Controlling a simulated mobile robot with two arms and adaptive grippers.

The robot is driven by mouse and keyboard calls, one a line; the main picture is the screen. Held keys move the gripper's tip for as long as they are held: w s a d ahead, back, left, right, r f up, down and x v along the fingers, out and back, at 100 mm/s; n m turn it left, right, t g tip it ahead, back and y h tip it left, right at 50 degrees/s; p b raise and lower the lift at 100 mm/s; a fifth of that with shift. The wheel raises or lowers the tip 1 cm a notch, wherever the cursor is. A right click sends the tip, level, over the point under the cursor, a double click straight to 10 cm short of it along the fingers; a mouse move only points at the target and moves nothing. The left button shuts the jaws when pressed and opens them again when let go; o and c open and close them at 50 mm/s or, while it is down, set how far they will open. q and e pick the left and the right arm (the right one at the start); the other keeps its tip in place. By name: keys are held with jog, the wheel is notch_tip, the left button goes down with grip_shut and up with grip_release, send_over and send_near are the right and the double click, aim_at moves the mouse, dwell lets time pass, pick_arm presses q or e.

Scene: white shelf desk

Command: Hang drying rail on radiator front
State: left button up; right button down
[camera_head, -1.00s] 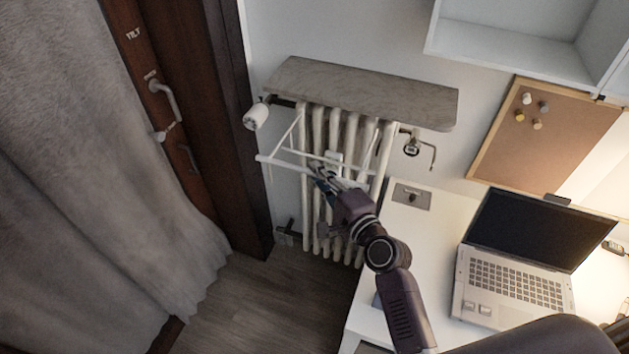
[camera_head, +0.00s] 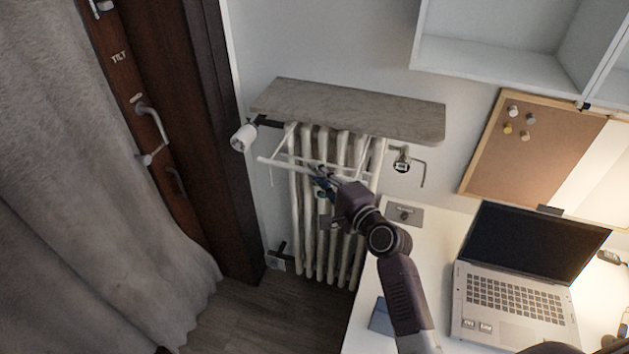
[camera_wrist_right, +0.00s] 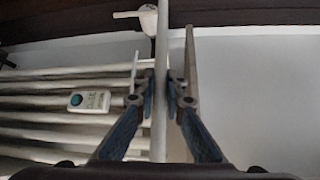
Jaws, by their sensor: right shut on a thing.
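The drying rail (camera_head: 277,161) is a thin white frame in front of the upper part of the white column radiator (camera_head: 296,220). Its side bars run back toward the radiator top, under the grey shelf board. Whether its ends touch the radiator, I cannot tell. My right gripper (camera_head: 320,183) is shut on the rail's front bar. In the right wrist view, the rail's bar (camera_wrist_right: 160,120) runs upright between the fingers of the right gripper (camera_wrist_right: 167,90), with radiator columns (camera_wrist_right: 45,115) behind on the left. My left gripper is not in view.
A grey stone-like board (camera_head: 350,108) overhangs the radiator. A white valve knob (camera_head: 243,137) sticks out left of it. A hook-like handle (camera_head: 420,165) is at right. A white desk (camera_head: 430,240) with an open laptop (camera_head: 515,285) is close at right; a curtain (camera_head: 90,200) hangs left.

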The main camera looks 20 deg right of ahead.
jog(key=shift+w+d+f+b, duration=0.65)
jog(key=shift+w+f+b, duration=0.25)
jog(key=shift+b, duration=0.25)
jog(key=shift+w+d+f+b, duration=0.65)
jog(key=shift+w+b, duration=0.3)
jog(key=shift+b, duration=0.15)
jog(key=c, duration=1.9)
grip_release()
jog(key=shift+f, duration=0.1)
jog(key=shift+s, duration=0.1)
jog(key=v, duration=1.2)
